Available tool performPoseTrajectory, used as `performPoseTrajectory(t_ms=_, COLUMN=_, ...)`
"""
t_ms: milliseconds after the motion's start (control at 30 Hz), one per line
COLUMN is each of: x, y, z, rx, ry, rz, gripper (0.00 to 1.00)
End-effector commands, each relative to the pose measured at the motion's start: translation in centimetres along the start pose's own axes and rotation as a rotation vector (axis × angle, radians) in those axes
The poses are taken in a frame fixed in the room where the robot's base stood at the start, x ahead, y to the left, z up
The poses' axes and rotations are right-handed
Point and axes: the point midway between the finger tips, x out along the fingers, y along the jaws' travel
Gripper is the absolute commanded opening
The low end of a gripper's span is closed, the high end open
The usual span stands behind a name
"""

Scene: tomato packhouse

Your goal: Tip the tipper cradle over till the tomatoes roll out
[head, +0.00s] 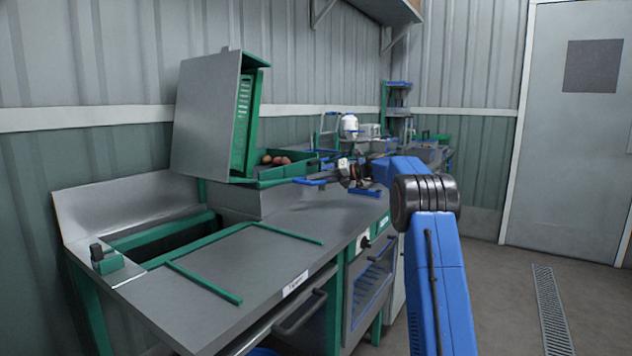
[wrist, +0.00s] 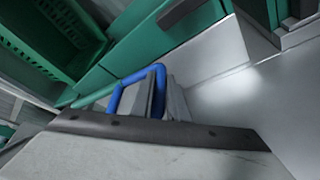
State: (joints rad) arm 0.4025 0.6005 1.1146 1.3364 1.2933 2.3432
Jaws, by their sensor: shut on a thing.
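The tipper cradle (head: 205,118) is a grey plate swung up to nearly upright at the back of the bench in the head view. A green crate (head: 245,115) is held on its side against the cradle's right face. Several reddish tomatoes (head: 275,159) lie in a green tray (head: 300,168) just right of the cradle. My gripper (head: 335,177) is shut on the blue handle (head: 310,182) at the end of the cradle's green arm. The wrist view shows the blue handle (wrist: 138,76) between my fingers (wrist: 165,100). The crate's inside is mostly hidden.
The grey bench (head: 215,262) has an open green-edged well (head: 165,235) at left and green rails on top. Its front right part is clear. A shelf unit (head: 398,95) and a white machine (head: 348,125) stand behind. A grey door (head: 570,130) is at right.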

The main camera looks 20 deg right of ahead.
Motion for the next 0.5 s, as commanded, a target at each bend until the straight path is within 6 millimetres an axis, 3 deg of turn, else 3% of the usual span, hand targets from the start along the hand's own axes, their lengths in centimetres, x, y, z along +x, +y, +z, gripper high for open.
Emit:
performPoseTrajectory(t_ms=33, x=0.16, y=-0.59, z=-0.5, rx=0.007, ry=0.009, rz=-0.002, gripper=0.0)
performPoseTrajectory(t_ms=67, x=0.17, y=-0.6, z=-0.52, rx=0.007, ry=0.009, rz=-0.002, gripper=0.19)
performPoseTrajectory(t_ms=133, x=0.17, y=-0.58, z=-0.51, rx=0.007, ry=0.009, rz=-0.002, gripper=0.33)
performPoseTrajectory(t_ms=500, x=-0.22, y=-0.29, z=-0.25, rx=0.003, ry=0.005, rz=-0.001, gripper=0.33)
